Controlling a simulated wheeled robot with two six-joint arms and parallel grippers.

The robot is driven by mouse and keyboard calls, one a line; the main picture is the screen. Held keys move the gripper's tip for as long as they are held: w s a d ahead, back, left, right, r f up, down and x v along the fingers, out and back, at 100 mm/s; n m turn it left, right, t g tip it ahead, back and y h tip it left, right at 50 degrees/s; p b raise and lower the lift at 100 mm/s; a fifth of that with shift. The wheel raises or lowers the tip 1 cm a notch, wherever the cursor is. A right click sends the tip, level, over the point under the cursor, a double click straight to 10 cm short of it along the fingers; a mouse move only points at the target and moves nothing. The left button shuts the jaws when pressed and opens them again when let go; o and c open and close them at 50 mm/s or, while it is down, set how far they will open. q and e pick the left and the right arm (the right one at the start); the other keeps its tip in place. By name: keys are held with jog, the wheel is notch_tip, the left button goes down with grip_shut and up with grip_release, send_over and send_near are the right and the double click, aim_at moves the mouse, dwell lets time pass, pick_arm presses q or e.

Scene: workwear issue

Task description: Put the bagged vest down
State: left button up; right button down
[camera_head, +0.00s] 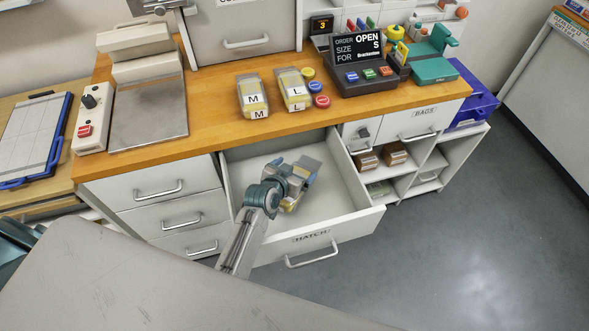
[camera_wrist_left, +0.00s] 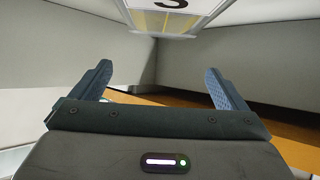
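The bagged vest (camera_head: 290,203), a clear pack with yellow inside, is in the open drawer labelled HATCH (camera_head: 345,222), partly hidden by my left gripper (camera_head: 293,172). The left wrist view shows the pack (camera_wrist_left: 165,20) at the top edge, with part of a dark letter on its white label. My left gripper's blue fingers (camera_wrist_left: 160,82) are spread wide there, with a visible gap between them and the pack. I cannot tell whether the pack rests fully on the drawer floor. My right gripper is not in view.
Two bagged vests marked M (camera_head: 251,93) and L (camera_head: 293,88) lie on the wooden counter (camera_head: 210,117). An order display (camera_head: 358,62) reads OPEN, size S. A flat grey plate (camera_head: 148,112) is at left. The drawer walls surround my gripper; its right part is clear.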

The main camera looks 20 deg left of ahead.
pick_arm(q)
jog(key=shift+r, duration=0.15)
jog(key=shift+r+p, duration=0.4)
jog(key=shift+r, duration=0.15)
jog(key=b+v, duration=0.2)
jog(key=v, duration=0.4)
jog(key=shift+s, duration=0.4)
jog(key=shift+s+a+r, duration=0.1)
jog(key=shift+s+r, duration=0.15)
jog(key=shift+r, duration=0.05)
dwell(0.6)
dwell(0.3)
